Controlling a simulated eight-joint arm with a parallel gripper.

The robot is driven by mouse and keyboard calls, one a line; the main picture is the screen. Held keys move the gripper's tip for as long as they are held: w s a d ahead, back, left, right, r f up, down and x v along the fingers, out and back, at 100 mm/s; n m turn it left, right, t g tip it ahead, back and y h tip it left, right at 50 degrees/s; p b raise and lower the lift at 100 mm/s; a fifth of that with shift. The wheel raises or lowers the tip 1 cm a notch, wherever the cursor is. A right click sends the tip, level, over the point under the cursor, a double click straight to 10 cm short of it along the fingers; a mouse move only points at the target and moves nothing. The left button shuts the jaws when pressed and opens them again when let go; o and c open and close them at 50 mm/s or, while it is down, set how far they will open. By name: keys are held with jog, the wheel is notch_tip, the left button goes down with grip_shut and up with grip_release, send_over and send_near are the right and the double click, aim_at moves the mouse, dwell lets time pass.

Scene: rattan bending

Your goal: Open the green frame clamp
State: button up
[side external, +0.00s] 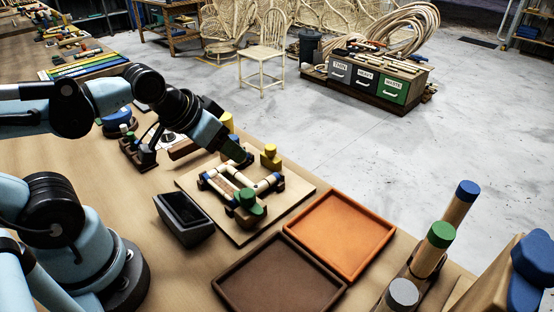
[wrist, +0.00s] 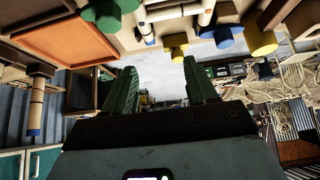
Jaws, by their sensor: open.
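The green frame clamp (side external: 249,203) sits at the front corner of the wooden frame (side external: 240,182), on a light board. Its rounded green part shows at the top edge of the wrist view (wrist: 108,12), partly cut off. My gripper (side external: 239,156) is above the far side of the frame, apart from the green clamp. In the wrist view its two green fingers (wrist: 158,85) are spread with nothing between them. Pale rattan pieces (wrist: 203,18) lie within the frame. Whether the green clamp is open or shut is too small to tell.
A yellow-topped block (side external: 270,157) stands at the board's far edge, close to my gripper. An open black box (side external: 183,215) is left of the board. A brown tray (side external: 278,277) and an orange tray (side external: 342,232) lie in front and to the right.

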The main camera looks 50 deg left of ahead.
jog(key=m, duration=0.1)
notch_tip(320, 180, up, 4)
jog(key=m+g, duration=0.7)
jog(key=m, duration=0.5)
send_over(250, 193)
jog(key=shift+m, duration=0.3)
jog(key=shift+f, duration=5.95)
jog(key=c, duration=1.1)
jog(key=shift+o, duration=0.2)
